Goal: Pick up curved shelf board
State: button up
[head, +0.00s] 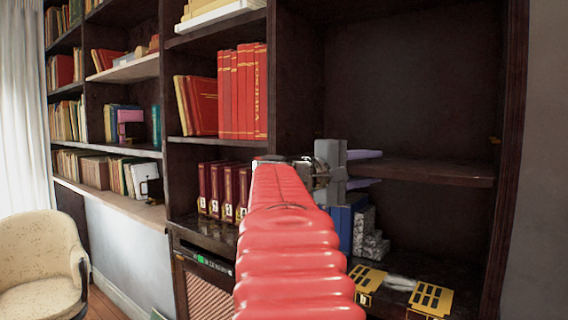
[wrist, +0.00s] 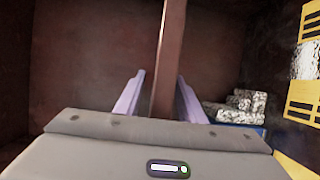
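The shelf board (head: 440,172) is dark brown and spans the right-hand bay of the bookcase, roughly level. In the wrist view the board (wrist: 170,55) is an upright brown strip running up the middle. My gripper (head: 374,168) is at the left part of the board's front edge, with one lavender finger above the board and one below. The wrist view shows my gripper (wrist: 161,76) with its fingers apart on either side of the board. A gap shows on the left finger's side; contact on the right finger's side is unclear. My red arm hides part of the bay.
Below the board stand a blue item (head: 343,228) and grey speckled blocks (head: 368,238). Yellow items (head: 430,298) lie on the bottom shelf. Red books (head: 242,92) fill the bay to the left. A cream chair (head: 40,265) stands at far left. Space above the board is empty.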

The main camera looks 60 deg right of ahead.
jog(key=shift+c, duration=0.5)
jog(key=c, duration=0.7)
grip_shut()
jog(key=shift+f, duration=0.2)
jog(key=shift+r, duration=0.15)
